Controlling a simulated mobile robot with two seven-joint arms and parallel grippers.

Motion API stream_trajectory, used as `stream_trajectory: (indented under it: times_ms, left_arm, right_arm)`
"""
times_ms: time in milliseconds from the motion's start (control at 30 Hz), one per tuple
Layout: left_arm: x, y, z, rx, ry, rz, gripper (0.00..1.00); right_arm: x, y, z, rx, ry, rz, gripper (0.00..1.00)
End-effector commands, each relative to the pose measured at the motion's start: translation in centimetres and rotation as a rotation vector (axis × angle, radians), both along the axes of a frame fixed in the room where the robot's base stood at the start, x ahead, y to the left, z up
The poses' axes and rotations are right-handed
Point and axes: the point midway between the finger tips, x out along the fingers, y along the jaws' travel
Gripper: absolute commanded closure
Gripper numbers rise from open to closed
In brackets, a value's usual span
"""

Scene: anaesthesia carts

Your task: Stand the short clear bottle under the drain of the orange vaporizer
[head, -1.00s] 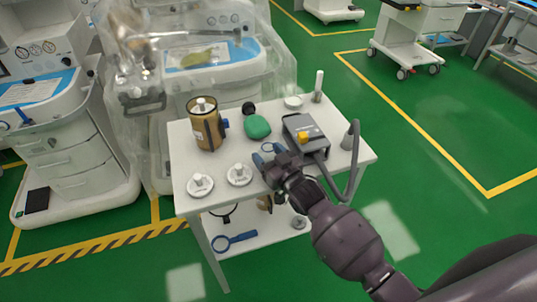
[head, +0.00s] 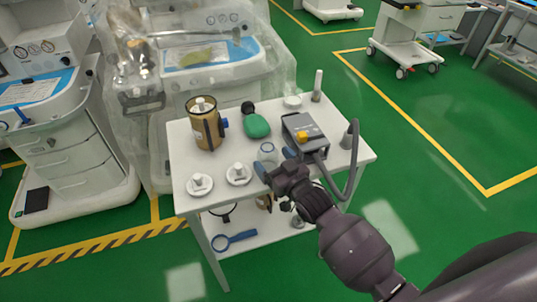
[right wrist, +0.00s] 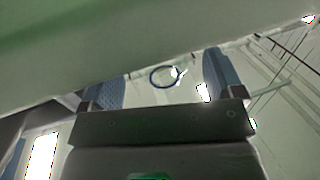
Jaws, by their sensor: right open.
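A short clear bottle (head: 267,150) stands on the white cart top, near its middle. My right gripper (head: 276,161) is open just in front of the bottle, with blue fingertips on its near side. They look apart from it, but exact contact cannot be told. In the right wrist view the blue fingers (right wrist: 162,82) are spread, with a dark ring (right wrist: 163,77) seen between them; I cannot tell if it is the bottle's rim. No clearly orange vaporizer or drain can be made out. My left gripper is not in view.
An amber canister (head: 206,128), a green bag (head: 256,126), two white discs (head: 239,174) and a grey box (head: 304,134) with a hose (head: 352,165) crowd the cart top (head: 182,150). A plastic-covered machine (head: 205,60) stands behind.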

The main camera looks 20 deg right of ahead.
Motion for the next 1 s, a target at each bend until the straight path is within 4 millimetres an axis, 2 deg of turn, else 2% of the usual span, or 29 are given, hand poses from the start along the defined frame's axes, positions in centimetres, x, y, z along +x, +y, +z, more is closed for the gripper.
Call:
stream_trajectory:
  times_ms: [200,400,600,767,867,1000]
  left_arm:
    - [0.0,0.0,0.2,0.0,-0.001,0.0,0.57]
    - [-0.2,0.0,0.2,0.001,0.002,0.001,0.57]
    - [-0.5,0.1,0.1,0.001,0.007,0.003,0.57]
    - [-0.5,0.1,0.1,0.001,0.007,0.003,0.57]
    - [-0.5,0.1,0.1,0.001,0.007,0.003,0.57]
    - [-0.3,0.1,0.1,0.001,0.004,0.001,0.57]
  right_arm:
    - [-4.2,-1.3,0.0,-0.002,0.002,-0.001,0.13]
    - [-7.1,-2.2,0.0,-0.001,0.001,0.0,0.13]
    - [-8.5,-2.6,0.1,-0.001,-0.001,0.001,0.13]
    - [-8.8,-2.7,0.0,-0.001,0.001,0.0,0.13]
    - [-9.5,-3.2,-1.0,-0.011,0.035,-0.022,0.13]
    - [-13.1,-5.4,-4.6,-0.053,0.175,-0.103,0.13]
